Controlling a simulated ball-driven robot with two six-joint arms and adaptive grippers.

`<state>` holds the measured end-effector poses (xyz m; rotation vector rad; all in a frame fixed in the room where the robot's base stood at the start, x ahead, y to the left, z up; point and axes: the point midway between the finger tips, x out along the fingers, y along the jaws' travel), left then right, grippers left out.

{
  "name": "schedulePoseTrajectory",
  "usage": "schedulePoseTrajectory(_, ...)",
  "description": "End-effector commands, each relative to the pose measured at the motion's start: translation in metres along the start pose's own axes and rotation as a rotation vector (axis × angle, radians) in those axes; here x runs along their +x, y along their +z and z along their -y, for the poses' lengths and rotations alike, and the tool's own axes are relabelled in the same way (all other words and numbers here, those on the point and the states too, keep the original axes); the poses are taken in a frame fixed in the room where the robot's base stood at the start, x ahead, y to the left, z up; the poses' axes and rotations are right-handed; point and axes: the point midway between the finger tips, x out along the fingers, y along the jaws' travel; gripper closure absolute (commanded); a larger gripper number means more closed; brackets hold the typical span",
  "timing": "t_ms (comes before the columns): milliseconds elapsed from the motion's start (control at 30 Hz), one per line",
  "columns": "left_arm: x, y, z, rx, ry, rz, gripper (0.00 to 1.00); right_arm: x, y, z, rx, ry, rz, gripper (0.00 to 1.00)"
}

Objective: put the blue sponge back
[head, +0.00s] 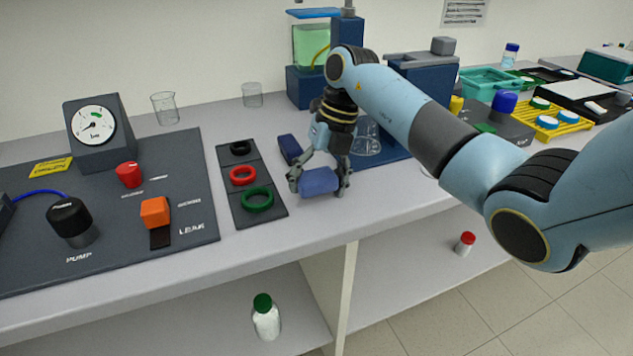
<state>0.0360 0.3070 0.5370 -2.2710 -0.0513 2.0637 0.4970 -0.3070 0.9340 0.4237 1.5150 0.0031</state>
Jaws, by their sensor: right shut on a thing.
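The blue sponge (319,182) is a soft-edged blue block in the middle of the head view. My right gripper (320,184) points down and is shut on it, with one finger at each end. The sponge is near the bench's front edge, right of the green ring; I cannot tell if it touches the bench. A small dark blue piece (289,149) lies just behind and left of the gripper; I cannot tell if it is the sponge's place. My left gripper is not in view.
A dark strip (224,156) with black, red and green rings is left of the gripper. A glass vessel (366,145) on a blue base is close on the right. The pump panel (190,190) fills the left. A white bottle (266,318) stands on the lower shelf.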

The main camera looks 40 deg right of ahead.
Motion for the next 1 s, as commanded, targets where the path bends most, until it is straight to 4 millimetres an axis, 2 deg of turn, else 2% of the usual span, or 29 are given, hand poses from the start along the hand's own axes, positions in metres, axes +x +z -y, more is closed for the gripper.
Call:
schedulePoseTrajectory(33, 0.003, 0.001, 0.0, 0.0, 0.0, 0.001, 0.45, 0.006, -0.002, 0.001, 0.002, 0.003, -0.007, 0.76)
schedulePoseTrajectory(233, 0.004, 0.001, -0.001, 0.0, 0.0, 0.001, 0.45, 0.01, -0.004, 0.001, 0.003, 0.006, -0.011, 0.76)
schedulePoseTrajectory(267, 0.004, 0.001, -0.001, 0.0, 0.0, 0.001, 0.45, 0.01, -0.004, 0.0, 0.003, 0.006, -0.011, 0.2)
schedulePoseTrajectory(400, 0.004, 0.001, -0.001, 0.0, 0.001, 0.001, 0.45, 0.01, -0.004, 0.001, 0.003, 0.005, -0.011, 0.02)
schedulePoseTrajectory(767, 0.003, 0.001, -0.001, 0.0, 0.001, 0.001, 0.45, 0.008, -0.003, 0.002, 0.003, 0.002, -0.009, 0.0)
schedulePoseTrajectory(933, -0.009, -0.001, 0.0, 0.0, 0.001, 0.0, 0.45, -0.01, -0.002, -0.003, 0.002, 0.001, -0.006, 0.0)
schedulePoseTrajectory(1000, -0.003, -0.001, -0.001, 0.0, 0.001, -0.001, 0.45, -0.021, -0.001, -0.001, 0.002, 0.0, -0.001, 0.0)
